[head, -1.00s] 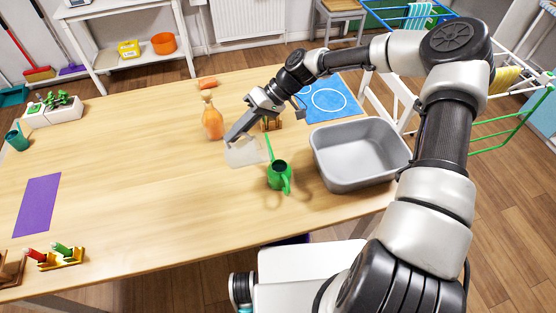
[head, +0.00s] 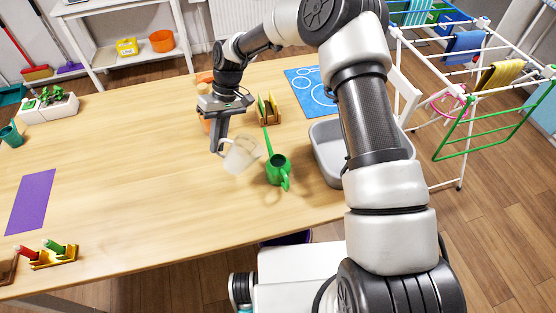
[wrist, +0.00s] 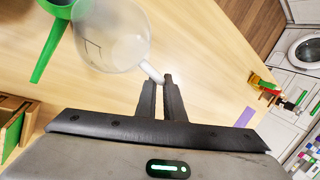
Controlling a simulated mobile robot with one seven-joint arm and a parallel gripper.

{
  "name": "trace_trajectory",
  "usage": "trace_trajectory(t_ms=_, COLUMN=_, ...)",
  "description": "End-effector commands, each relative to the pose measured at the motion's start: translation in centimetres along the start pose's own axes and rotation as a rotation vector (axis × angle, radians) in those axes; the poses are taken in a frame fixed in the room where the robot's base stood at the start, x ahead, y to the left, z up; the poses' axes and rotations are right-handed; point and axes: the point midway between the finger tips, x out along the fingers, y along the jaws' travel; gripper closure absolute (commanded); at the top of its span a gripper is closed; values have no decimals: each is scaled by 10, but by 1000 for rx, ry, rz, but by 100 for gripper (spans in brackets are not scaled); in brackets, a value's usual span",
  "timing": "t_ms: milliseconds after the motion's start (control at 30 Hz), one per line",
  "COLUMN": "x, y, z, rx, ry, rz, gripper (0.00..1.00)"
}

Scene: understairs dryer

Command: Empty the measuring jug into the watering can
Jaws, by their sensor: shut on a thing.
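The measuring jug (head: 241,156) is a clear, whitish see-through vessel. In the head view it leans to one side, just left of the green watering can (head: 278,170). My gripper (head: 217,147) points down at the jug's left and is shut on its handle. In the wrist view the jug (wrist: 112,38) hangs from its handle beyond my fingertips (wrist: 160,82), and part of the green can (wrist: 52,38) shows at the upper left. The can stands upright on the table with its long spout toward the back. I cannot tell how much the jug holds.
A grey basin (head: 324,150) stands right of the can, partly behind my arm. A blue mat (head: 306,86) lies at the back right. The table's left middle is clear.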

Motion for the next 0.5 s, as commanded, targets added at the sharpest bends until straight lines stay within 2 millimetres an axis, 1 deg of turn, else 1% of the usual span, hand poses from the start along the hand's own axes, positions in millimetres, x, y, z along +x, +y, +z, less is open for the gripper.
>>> trace_trajectory(t_ms=33, x=9, y=-3, z=-5, rx=3, ry=-19, rz=26, gripper=100)
trace_trajectory(t_ms=233, x=32, y=-8, z=-17, rx=45, ry=-99, rz=132, gripper=100)
trace_trajectory(t_ms=500, x=63, y=-9, z=-31, rx=107, ry=-214, rz=281, gripper=100)
